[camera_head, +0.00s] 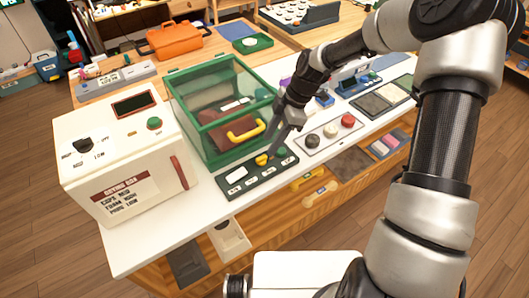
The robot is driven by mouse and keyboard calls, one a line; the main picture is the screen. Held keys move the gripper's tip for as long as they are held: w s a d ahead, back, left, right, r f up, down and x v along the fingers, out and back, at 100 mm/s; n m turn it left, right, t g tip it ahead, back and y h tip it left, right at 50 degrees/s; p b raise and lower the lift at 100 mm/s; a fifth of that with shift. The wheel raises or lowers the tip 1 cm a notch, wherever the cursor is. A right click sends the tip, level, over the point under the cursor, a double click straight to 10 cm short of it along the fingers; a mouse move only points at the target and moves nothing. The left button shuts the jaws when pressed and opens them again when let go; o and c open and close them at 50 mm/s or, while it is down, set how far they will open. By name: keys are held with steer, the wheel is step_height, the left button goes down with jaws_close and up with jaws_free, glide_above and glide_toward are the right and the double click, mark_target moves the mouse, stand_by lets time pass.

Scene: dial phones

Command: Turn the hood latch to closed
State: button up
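A green-framed clear hood (192,103) stands in the middle of the white-topped counter, with a yellow handle (246,133) on its front. Its lid looks lowered, and a dark reddish thing shows inside. A dark green panel (232,189) lies in front of it, bearing a white label, a small yellow knob (262,160) that looks like the latch, and a green button (281,151). The latch's exact angle is too small to read. My gripper (279,144) points down just above the panel, close to the yellow knob; contact and finger opening cannot be made out.
A white drying box (115,160) with a black dial and red handle stands to the left. An orange case (175,38) and a green tray (252,44) sit behind. The counter's front edge is mostly clear.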

mark_target(262, 157)
steer(key=x, duration=0.6)
steer(key=shift+f, duration=0.2)
steer(key=shift+c, duration=0.3)
